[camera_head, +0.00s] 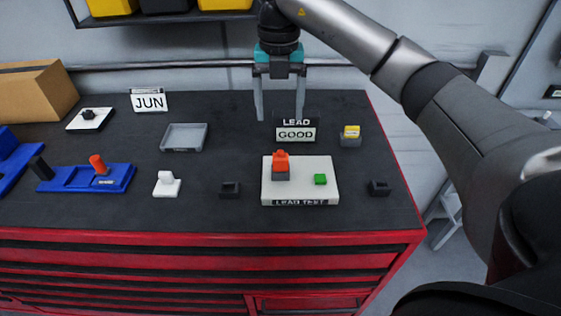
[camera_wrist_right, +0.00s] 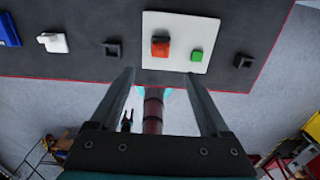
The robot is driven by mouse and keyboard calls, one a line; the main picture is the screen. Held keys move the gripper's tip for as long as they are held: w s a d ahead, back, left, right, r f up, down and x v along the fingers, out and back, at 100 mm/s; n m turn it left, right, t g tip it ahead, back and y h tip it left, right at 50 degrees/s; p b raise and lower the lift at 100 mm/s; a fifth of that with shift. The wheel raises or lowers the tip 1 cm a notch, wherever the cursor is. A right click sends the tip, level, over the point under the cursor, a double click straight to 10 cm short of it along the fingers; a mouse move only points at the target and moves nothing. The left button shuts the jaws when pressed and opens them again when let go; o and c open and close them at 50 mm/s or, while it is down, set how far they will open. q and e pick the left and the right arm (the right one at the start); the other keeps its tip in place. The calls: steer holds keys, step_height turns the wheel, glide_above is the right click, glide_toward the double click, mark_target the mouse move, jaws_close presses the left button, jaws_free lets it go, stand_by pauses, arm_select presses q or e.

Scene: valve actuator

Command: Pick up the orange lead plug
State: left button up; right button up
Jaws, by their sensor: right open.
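The orange lead plug (camera_head: 281,157) stands upright in a dark socket on the white LEAD TEST plate (camera_head: 326,166), left of a green button (camera_head: 320,179). In the right wrist view the plug (camera_wrist_right: 160,48) shows from above as an orange block beyond the fingertips. My right gripper (camera_head: 280,118) is open and empty, fingers pointing down, above the back of the bench behind the LEAD GOOD sign (camera_head: 296,134). Its fingers (camera_wrist_right: 160,75) are apart in the right wrist view, with nothing between them touching. My left gripper is not in view.
A cardboard box (camera_head: 38,90) is at left.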

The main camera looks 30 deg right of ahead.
mark_target(280, 151)
step_height(280, 151, down, 8)
steer(key=shift+f+p, duration=0.15)
steer(key=shift+p, duration=0.15)
steer(key=shift+s+f+p, duration=0.1)
steer(key=shift+f+p, duration=0.4)
steer(key=shift+f, duration=2.2)
jaws_close()
steer(key=shift+r, duration=0.1)
